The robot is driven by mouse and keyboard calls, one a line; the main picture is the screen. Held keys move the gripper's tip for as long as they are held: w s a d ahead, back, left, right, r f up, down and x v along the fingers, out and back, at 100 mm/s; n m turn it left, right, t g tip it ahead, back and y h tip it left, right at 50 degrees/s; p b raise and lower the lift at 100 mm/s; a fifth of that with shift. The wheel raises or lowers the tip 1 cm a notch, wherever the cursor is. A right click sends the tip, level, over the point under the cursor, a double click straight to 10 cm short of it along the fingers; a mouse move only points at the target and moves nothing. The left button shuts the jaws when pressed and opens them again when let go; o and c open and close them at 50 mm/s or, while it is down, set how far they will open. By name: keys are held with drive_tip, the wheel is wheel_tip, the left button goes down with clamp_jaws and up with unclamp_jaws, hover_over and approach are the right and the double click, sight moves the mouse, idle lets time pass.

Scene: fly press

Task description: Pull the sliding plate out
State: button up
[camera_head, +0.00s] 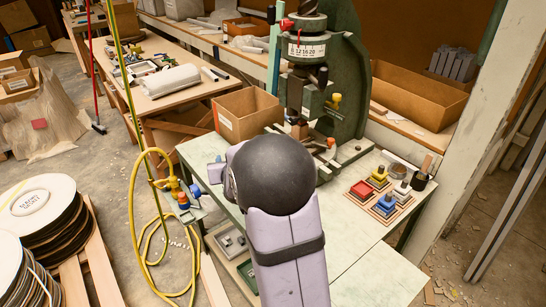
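The green fly press (348,95) stands at the back of the pale green worktable, with a numbered collar on its screw. Its lower working area is partly covered by my arm's dark round joint. I cannot make out the sliding plate; it may be hidden behind my arm. My gripper does not show clearly; the arm reaches up from the bottom middle, and its far end is hidden behind the joint, in front of the press.
On the worktable (355,225), coloured pieces, including a red one (361,190) and a yellow one (379,174), stand at the right beside a dark cup (419,181). A cardboard box (247,113) is left of the press. A yellow hose (142,215) hangs at left. The table's front right is clear.

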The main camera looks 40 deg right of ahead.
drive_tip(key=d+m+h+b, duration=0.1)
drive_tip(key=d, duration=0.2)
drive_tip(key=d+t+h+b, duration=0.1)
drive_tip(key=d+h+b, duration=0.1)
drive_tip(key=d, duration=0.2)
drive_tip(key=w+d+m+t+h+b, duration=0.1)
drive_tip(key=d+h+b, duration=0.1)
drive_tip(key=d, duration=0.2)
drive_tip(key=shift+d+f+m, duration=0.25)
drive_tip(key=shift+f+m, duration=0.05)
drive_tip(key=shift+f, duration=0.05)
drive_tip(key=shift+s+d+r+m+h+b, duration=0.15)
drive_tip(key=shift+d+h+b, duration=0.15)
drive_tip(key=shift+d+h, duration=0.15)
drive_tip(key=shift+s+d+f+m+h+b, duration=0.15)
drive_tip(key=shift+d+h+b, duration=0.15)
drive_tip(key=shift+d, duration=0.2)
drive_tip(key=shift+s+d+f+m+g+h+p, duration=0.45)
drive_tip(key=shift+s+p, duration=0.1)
drive_tip(key=shift+p, duration=0.5)
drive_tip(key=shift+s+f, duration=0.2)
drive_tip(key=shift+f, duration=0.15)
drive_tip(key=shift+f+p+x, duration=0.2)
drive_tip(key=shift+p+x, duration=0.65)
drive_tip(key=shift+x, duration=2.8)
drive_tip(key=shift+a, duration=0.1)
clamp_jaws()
